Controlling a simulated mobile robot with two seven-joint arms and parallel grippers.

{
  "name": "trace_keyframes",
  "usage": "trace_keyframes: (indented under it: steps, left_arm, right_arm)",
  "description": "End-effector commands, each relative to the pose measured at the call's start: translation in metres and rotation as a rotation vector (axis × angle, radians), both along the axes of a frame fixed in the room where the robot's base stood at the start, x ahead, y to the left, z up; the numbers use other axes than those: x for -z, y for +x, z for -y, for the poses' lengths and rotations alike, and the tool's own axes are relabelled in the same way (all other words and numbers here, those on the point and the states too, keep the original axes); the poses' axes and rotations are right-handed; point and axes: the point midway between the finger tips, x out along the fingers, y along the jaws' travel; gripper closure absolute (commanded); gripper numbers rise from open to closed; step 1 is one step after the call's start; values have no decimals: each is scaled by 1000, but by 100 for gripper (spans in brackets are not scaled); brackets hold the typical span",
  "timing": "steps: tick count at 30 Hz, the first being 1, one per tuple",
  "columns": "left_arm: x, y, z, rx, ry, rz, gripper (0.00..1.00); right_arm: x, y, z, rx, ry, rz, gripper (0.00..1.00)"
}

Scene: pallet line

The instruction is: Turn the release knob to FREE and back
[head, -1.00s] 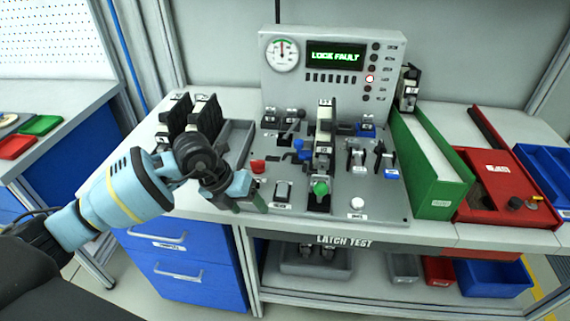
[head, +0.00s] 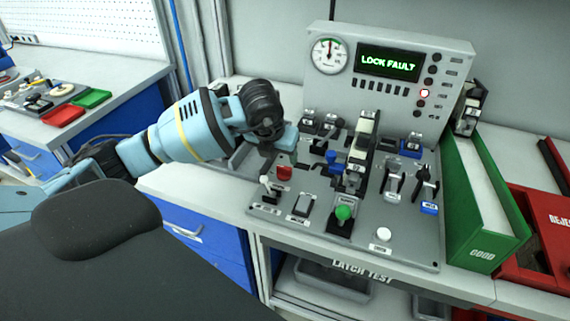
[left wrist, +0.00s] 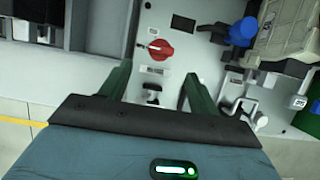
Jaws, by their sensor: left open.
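A red knob (head: 284,173) sits on the left part of the grey test panel (head: 408,249). It also shows in the left wrist view (left wrist: 160,50), with small labels I cannot read. My left gripper (left wrist: 155,78) is open, its two green fingers apart and empty. The knob lies just beyond the fingertips, roughly between their lines, and no contact shows. In the head view the left gripper (head: 270,150) is above the panel's left side, its fingers mostly hidden. The display (head: 389,64) reads LOCK FAULT. My right gripper is not in view.
A toggle (head: 267,188), a green button (head: 343,213), a white button (head: 383,234), a blue knob (head: 336,166) and several levers crowd the panel. A latch unit (head: 361,145) stands mid-panel. A green GOOD bin (head: 480,250) and a red bin (head: 545,230) are to the right.

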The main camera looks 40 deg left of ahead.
Motion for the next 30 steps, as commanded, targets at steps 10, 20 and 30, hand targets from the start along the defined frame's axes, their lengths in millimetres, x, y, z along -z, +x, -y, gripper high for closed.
trace_keyframes:
  steps: [10,20,30]
  left_arm:
    - [47,17,-4,0,-1,-5,38]
    - [68,27,-6,2,0,-1,38]
    - [68,27,-6,3,-1,0,53]
  right_arm:
    - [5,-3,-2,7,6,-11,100]
    - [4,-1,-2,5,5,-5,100]
    - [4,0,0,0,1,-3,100]
